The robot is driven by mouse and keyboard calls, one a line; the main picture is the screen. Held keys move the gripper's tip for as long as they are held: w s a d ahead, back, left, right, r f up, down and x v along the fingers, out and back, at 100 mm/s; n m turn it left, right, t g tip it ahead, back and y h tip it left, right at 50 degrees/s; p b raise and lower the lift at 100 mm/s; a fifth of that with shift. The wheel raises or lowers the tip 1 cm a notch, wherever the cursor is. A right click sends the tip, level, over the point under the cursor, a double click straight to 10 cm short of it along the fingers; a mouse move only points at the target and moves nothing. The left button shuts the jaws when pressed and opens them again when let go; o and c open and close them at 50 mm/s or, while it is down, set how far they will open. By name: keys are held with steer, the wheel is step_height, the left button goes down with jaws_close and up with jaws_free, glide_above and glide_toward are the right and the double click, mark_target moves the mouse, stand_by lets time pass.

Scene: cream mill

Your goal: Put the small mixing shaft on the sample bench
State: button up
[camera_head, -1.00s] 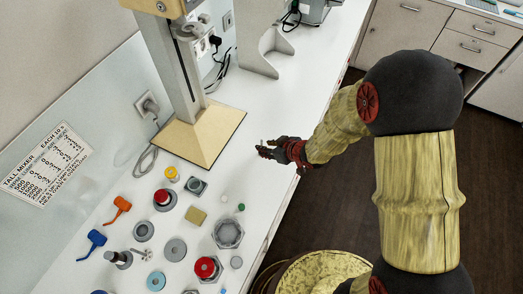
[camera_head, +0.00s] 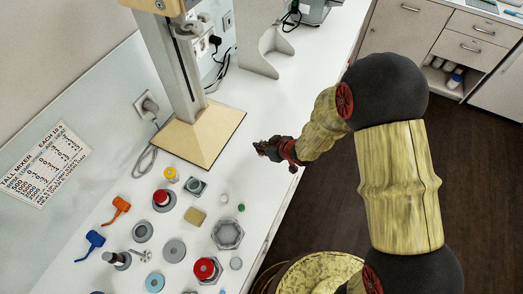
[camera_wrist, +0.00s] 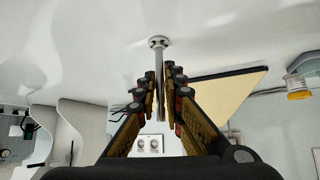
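My gripper (camera_head: 264,149) is over the white bench near its right edge, to the right of the tall mixer's stand in the head view. In the wrist view its fingers (camera_wrist: 162,88) close around a thin grey metal shaft (camera_wrist: 159,75) with a round hub (camera_wrist: 159,42) at one end. This looks like the small mixing shaft; its far end is partly hidden between the fingers. The wrist picture is upside down, so the hub end points down towards the bench. In the head view the shaft is too small to make out. I cannot tell which surface is the sample bench.
The mixer stand's cream base (camera_head: 198,135) is close left of my gripper. Several small parts, including a hex nut (camera_head: 228,234), a red-topped part (camera_head: 207,269) and another shaft (camera_head: 139,254), crowd the near bench. A grey bracket (camera_head: 262,50) stands farther back. White cabinets (camera_head: 411,25) are across the floor.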

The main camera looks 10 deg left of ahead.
jaws_close()
steer(key=shift+r, duration=0.1)
steer(key=shift+r, duration=0.5)
step_height(320, 180, up, 3)
steer(key=shift+f+p, duration=0.2)
steer(key=shift+p, duration=0.35)
steer(key=d+f+p+v, duration=0.1)
steer(key=v, duration=0.7)
steer(key=d+f+p+v, duration=0.1)
steer(key=p+v, duration=0.1)
steer(key=v, duration=0.6)
steer(key=shift+s+d+p, duration=0.3)
steer(key=shift+s+d, duration=0.05)
steer(key=shift+d, duration=0.15)
